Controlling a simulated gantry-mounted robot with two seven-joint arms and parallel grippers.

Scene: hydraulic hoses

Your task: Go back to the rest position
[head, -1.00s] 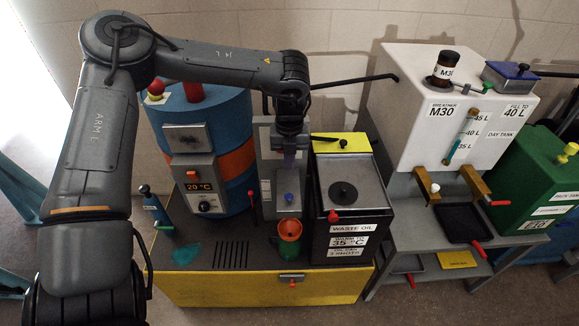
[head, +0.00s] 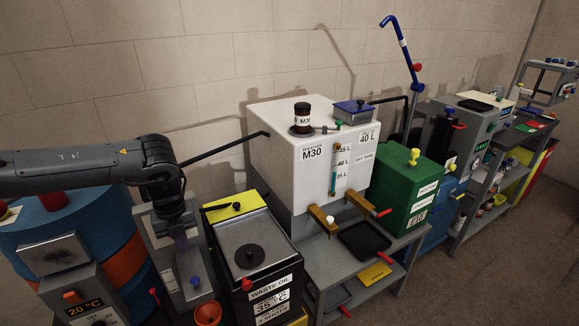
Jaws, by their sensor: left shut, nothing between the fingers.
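My left gripper (head: 181,243) points down at the end of my left arm, which comes in from the left edge. It is shut and empty. It hangs in front of a grey upright panel (head: 160,262) with a blue knob (head: 195,282), to the left of the black waste oil box (head: 262,250). I cannot tell whether it touches the panel. My right gripper is not in view.
The white M30 day tank (head: 290,165) stands on a grey stand right of the waste oil box. A green tank (head: 412,190), a blue hand pump (head: 402,45) and grey shelves (head: 490,190) lie further right. A blue drum (head: 60,225) stands at left.

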